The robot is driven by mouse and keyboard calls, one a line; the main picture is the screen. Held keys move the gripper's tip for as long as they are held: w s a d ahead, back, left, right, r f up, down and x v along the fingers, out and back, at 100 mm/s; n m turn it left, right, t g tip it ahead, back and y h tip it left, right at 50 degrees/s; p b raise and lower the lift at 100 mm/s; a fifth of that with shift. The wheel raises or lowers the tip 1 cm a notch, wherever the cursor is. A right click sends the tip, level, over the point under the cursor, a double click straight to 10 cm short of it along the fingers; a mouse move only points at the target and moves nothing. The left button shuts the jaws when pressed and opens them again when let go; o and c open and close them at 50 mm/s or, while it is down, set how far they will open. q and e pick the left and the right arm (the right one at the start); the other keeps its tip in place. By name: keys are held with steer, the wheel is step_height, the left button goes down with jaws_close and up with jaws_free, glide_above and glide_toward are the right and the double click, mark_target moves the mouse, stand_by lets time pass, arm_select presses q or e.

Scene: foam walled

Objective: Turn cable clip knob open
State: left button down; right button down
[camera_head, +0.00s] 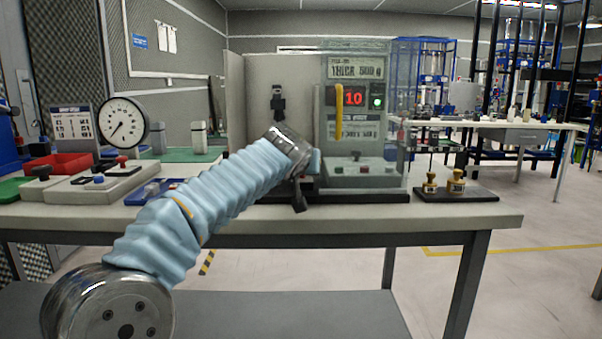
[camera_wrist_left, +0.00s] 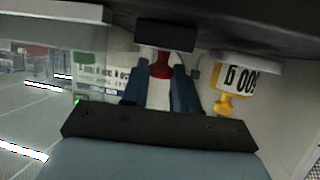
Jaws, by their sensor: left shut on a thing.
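A red knob (camera_wrist_left: 160,66) shows in the left wrist view, just against a black block (camera_wrist_left: 165,37). My left gripper (camera_wrist_left: 161,75) has its two blue fingers on either side of the knob and is shut on it. In the head view my left arm reaches up from the lower left to the front of the grey test cabinet. The wrist hides the fingers and the knob there. My right gripper is in neither view.
The cabinet panel (camera_head: 351,150) has a red display and a yellow handle (camera_head: 338,112). A black fixture (camera_head: 278,102) is on the grey board to its left. Brass weights (camera_head: 456,181) stand at the right on a black base. A dial gauge (camera_head: 123,122) and red tray (camera_head: 58,164) are at the left.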

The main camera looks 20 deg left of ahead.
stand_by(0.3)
arm_select(q)
steer(key=c, duration=1.1)
jaws_free()
steer(key=b+v, duration=0.2)
steer(key=v, duration=1.2)
